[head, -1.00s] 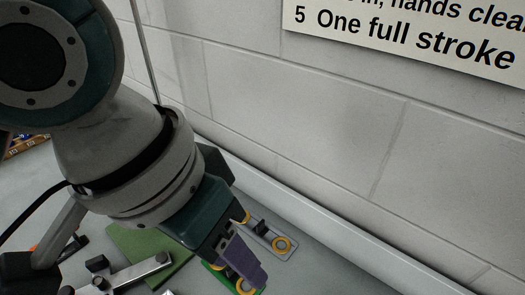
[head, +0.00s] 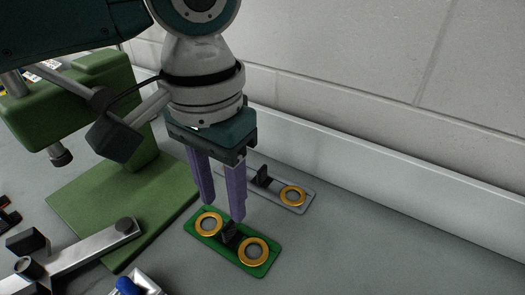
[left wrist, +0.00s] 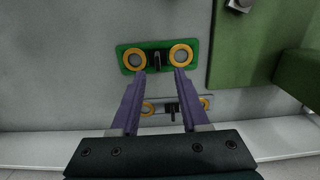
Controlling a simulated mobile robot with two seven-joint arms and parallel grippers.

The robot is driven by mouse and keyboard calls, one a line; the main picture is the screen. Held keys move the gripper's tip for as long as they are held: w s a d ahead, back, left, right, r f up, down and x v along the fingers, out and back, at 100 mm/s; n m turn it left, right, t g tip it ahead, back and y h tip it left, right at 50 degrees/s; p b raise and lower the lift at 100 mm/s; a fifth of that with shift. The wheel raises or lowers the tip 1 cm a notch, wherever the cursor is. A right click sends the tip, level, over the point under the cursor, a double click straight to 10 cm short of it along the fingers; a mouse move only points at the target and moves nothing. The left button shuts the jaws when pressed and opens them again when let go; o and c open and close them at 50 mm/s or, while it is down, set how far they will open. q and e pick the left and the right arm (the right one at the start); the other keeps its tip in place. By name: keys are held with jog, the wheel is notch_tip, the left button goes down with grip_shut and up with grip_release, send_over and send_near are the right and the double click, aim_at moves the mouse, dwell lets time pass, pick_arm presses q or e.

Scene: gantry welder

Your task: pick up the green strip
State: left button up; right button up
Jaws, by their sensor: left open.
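The green strip (head: 232,246) lies flat on the grey bench, with two gold rings and a small black upright tab between them. It also shows in the left wrist view (left wrist: 157,69), beyond my fingertips. My left gripper (head: 222,209) points down with its two purple fingers apart, just above and behind the strip; nothing is between them. In the left wrist view the left gripper (left wrist: 161,72) has one fingertip towards each gold ring, with the black tab between them in the picture. I cannot tell the exact height of the fingertips. My right gripper is not in view.
A grey strip (head: 297,207) with similar gold rings lies behind the green one, near the wall ledge (head: 360,190). A green machine with a flat base (head: 120,205) stands to the left. A metal bar (head: 85,255) and a blue-topped item (head: 126,287) lie in front. The bench at right is clear.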

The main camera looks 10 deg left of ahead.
aim_at(228, 225)
pick_arm(q)
jog(key=f, duration=0.2)
jog(key=f+b, duration=0.1)
jog(key=f, duration=0.2)
jog(key=shift+s+d, duration=0.1)
jog(key=shift+d, duration=0.1)
jog(key=shift+r, duration=0.1)
grip_shut()
